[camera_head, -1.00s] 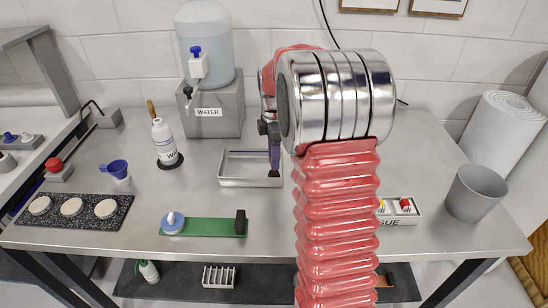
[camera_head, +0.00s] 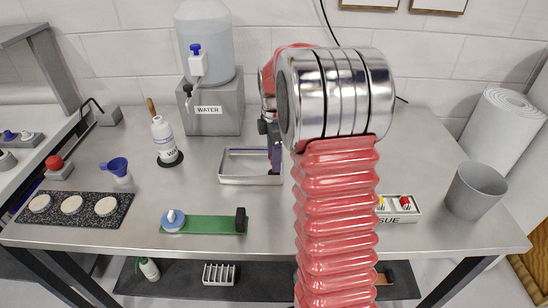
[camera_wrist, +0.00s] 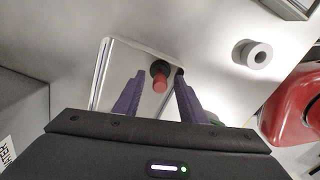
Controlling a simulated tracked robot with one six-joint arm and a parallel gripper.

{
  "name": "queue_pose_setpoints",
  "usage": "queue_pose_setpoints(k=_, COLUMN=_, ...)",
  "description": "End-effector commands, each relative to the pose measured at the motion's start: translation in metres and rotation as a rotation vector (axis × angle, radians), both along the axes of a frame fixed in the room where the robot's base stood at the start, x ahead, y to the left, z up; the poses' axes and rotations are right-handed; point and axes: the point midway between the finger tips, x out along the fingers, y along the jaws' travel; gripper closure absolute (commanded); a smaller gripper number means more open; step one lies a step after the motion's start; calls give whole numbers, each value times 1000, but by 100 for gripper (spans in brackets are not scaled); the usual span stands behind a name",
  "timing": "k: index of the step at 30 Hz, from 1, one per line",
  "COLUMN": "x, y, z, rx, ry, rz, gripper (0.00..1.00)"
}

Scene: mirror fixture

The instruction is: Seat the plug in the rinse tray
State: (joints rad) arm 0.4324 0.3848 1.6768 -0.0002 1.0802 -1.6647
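The rinse tray (camera_head: 230,180) is a shallow metal tray at the middle of the bench; its rim and wall also show in the wrist view (camera_wrist: 104,75). My gripper (camera_head: 275,168) points down over its right end, partly hidden by my arm. In the wrist view my gripper's two purple fingers (camera_wrist: 160,82) stand apart. A small plug with a red body and black end (camera_wrist: 159,78) shows between them, with a gap on each side. I cannot tell whether it is seated. The plug is not clear in the head view.
The water tank on its grey block (camera_head: 214,108) stands behind the tray. A wash bottle (camera_head: 165,142) is to its left. A green board (camera_head: 205,225) lies in front.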

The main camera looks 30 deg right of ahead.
Motion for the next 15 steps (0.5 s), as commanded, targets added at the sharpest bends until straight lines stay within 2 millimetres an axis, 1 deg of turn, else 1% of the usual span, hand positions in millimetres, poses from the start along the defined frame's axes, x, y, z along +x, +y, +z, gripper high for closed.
queue_pose_setpoints(k=5, x=0, y=0, z=1, rx=0, ry=0, rz=0, gripper=62)
queue_pose_setpoints(k=8, x=1, y=0, z=4, rx=-1, ry=-2, rz=0, gripper=62)
queue_pose_setpoints(k=11, x=1, y=0, z=13, rx=-1, ry=-2, rz=0, gripper=62)
queue_pose_setpoints(k=15, x=1, y=0, z=32, rx=-1, ry=-4, rz=0, gripper=62)
